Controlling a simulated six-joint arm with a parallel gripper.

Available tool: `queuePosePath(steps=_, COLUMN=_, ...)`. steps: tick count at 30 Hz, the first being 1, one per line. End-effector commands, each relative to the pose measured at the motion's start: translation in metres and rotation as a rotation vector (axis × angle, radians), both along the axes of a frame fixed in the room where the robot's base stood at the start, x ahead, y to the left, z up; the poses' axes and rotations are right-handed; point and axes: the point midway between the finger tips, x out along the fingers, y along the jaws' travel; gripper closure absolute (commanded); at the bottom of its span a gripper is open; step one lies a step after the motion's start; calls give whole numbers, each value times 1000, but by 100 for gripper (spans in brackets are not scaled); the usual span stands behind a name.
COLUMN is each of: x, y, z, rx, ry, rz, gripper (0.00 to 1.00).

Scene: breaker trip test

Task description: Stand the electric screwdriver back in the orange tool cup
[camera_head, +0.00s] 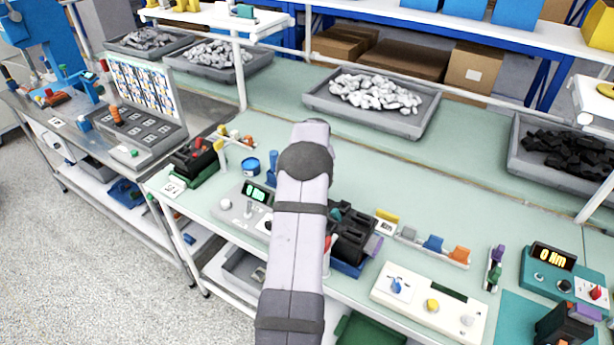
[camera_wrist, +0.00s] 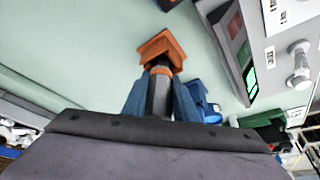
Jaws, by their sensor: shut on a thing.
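My gripper (camera_wrist: 160,92) is shut on the electric screwdriver (camera_wrist: 158,98) in the wrist view, with a blue-grey finger on each side of its dark body. An orange band rings the screwdriver just beyond the fingertips. An orange, square-edged piece (camera_wrist: 161,47) shows at the screwdriver's far end. It may be the orange tool cup; I cannot tell whether the screwdriver stands in it or is only in line with it. In the head view my arm hides the gripper, the screwdriver and this orange piece.
A grey meter box with a green display (camera_head: 256,192) and a blue round container (camera_head: 250,166) stand left of my arm. A black device in a blue tray (camera_head: 350,238) and a white switch panel (camera_head: 430,303) are to the right. The bench behind is largely clear (camera_head: 395,165).

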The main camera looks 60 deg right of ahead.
Motion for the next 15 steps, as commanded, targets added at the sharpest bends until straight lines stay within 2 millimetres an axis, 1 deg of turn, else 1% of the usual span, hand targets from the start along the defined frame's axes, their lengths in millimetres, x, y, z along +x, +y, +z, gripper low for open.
queuePosePath(steps=4, x=0, y=-1, z=-2, rx=-3, ry=-1, rz=0, gripper=96)
queuePosePath(steps=5, x=0, y=-1, z=-1, rx=-3, ry=-1, rz=0, gripper=67)
queuePosePath(steps=6, x=0, y=-1, z=-1, rx=-3, ry=-1, rz=0, gripper=57)
queuePosePath(steps=7, x=0, y=-1, z=-1, rx=-3, ry=-1, rz=0, gripper=52)
queuePosePath(steps=15, x=0, y=1, z=-4, rx=3, ry=1, rz=0, gripper=52)
